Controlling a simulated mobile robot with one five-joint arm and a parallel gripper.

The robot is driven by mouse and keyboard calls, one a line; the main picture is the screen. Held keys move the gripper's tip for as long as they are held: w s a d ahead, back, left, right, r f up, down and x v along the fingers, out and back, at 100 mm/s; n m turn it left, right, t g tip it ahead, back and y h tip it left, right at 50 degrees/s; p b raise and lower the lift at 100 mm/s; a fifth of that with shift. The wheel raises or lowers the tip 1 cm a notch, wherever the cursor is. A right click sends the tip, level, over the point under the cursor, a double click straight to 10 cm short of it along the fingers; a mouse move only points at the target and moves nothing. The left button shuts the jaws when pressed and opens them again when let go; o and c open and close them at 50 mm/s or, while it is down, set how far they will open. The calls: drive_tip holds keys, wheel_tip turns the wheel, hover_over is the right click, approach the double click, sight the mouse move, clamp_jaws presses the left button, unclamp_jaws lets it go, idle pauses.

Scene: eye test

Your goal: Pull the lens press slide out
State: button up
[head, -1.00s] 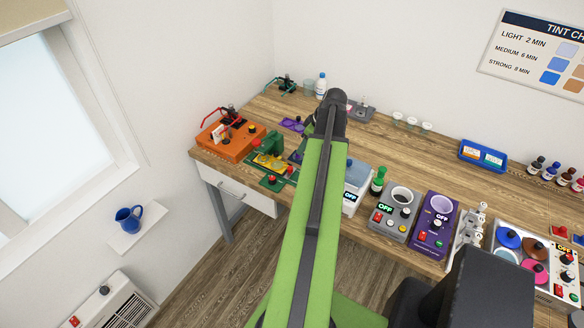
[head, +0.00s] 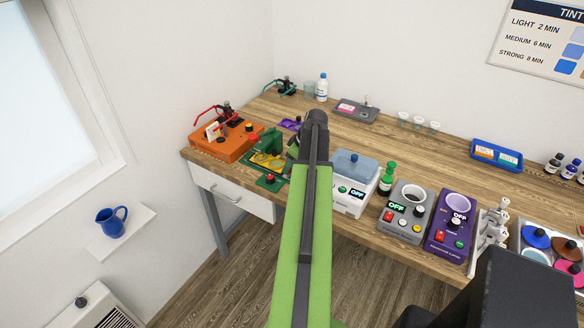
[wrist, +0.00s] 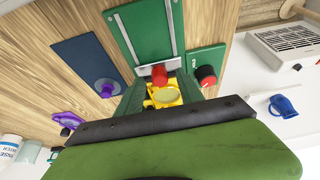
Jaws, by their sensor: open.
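The lens press (head: 272,143) is a green machine on the left part of the bench in the head view. Its yellow slide (head: 262,161) shows at its front. In the wrist view the yellow slide (wrist: 166,96) holds a round pale lens, and a red knob (wrist: 159,74) stands at its end beside the press's green base with metal rails (wrist: 138,30). My gripper (wrist: 160,84) is open, its green fingers on either side of the slide and knob. I cannot tell whether they touch. In the head view my arm hides the fingers.
A green pad with a red button (wrist: 205,75) sits close to the right finger. A dark blue plate with a purple knob (wrist: 106,88) lies to the left. An orange machine (head: 222,145) and a white box with a blue lid (head: 352,185) flank the press.

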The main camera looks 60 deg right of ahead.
drive_tip(key=shift+c, duration=0.4)
clamp_jaws()
idle(0.9)
